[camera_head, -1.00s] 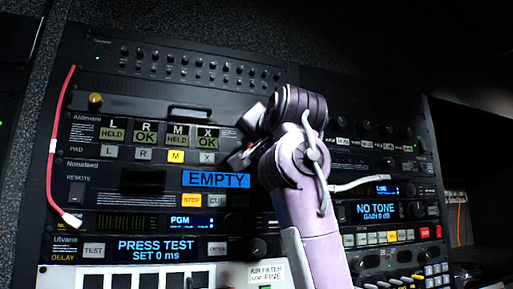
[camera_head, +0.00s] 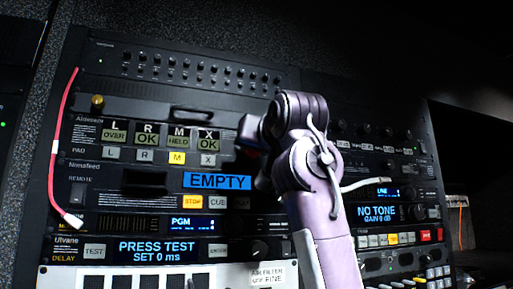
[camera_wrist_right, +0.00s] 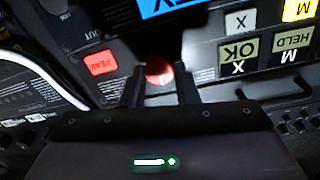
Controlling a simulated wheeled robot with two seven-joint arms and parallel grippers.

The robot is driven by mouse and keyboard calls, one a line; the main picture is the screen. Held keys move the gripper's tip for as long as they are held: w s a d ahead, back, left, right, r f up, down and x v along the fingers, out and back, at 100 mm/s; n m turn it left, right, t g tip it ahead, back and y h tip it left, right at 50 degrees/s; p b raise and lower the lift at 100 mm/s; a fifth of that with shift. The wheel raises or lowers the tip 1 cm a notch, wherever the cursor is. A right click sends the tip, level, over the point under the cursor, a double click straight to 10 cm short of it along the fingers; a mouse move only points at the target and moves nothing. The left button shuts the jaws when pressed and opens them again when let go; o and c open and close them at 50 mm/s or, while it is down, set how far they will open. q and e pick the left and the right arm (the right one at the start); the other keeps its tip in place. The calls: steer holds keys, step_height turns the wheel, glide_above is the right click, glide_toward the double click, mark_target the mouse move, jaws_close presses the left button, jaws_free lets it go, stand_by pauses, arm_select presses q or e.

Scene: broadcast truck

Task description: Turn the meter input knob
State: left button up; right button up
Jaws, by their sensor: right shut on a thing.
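A red knob (camera_wrist_right: 159,73) sits between the fingertips of my right gripper (camera_wrist_right: 160,85) in the right wrist view, and the gripper is shut on it. Most of the knob is hidden by the fingers. In the head view my right gripper (camera_head: 256,152) is dark and partly hidden behind my wrist, at the right end of the meter panel (camera_head: 85,133). That panel's windows read L OVER (camera_head: 114,136), R OK, M HELD and X OK. My left gripper is not in view.
A red lit PEAK button (camera_wrist_right: 98,63) is beside the fingers in the wrist view. The blue EMPTY display (camera_head: 217,181) is just below the meter panel. A pink-red cable (camera_head: 59,150) hangs at the left. A white cable (camera_head: 365,184) passes right of my arm.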

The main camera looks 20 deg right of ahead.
stand_by(0.3)
steer(key=o, duration=0.7)
steer(key=shift+o, duration=1.4)
steer(key=shift+w, duration=0.25)
steer(key=s+b, duration=0.4)
steer(key=s, duration=0.4)
steer(key=shift+f+b, duration=0.2)
steer(key=shift+b, duration=0.1)
steer(key=shift+w, duration=0.15)
